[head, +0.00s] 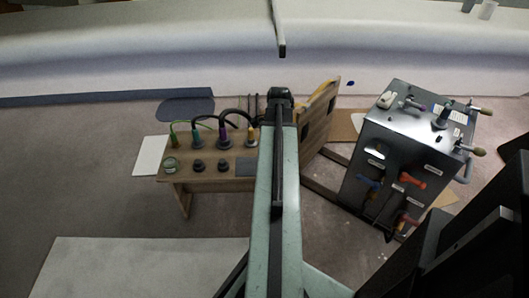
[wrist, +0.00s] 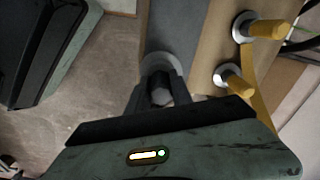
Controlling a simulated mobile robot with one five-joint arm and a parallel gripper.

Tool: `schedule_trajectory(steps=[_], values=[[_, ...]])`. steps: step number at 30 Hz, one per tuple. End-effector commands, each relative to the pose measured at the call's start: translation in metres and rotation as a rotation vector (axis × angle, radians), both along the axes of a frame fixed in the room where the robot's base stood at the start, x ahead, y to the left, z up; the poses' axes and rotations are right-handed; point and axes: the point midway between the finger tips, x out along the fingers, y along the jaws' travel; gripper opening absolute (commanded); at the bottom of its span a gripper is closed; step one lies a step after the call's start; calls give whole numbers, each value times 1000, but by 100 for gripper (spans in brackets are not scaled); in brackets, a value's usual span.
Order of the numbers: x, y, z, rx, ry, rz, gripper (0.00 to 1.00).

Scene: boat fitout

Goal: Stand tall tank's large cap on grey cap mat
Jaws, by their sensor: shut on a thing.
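In the wrist view my gripper (wrist: 158,98) is shut on a dark grey cap (wrist: 161,96), gripped by its narrow stem. A wider, paler round disc (wrist: 160,62) shows just past the fingertips; I cannot tell if it is the cap's flange or a separate thing. A flat grey strip (wrist: 175,30), perhaps the cap mat, lies along the wooden edge beyond. Whether the cap touches it is unclear. In the head view a dark grey square (head: 246,165) lies on the wooden bench (head: 205,172), partly hidden by my arm. My gripper is hidden there. I cannot pick out the tall tank.
Cabled plugs in green, purple and yellow (head: 252,134) stand on the bench, with dark round caps (head: 197,164) in front. Yellow handles (wrist: 262,29) stand right of my gripper. A dark metal box (head: 400,150) with coloured valves stands at right.

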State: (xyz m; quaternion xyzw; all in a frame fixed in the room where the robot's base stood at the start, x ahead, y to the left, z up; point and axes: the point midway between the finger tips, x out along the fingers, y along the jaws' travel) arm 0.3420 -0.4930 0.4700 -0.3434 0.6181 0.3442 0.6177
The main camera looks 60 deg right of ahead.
Motion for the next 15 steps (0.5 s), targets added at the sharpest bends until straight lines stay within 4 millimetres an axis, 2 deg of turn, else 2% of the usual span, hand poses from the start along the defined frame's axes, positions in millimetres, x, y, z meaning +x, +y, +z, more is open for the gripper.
schedule_trajectory(steps=[3,8,15], values=[[4,-8,-2,0,0,-3,0],[5,-8,-4,0,0,-1,0],[4,-8,-41,0,0,-4,0]])
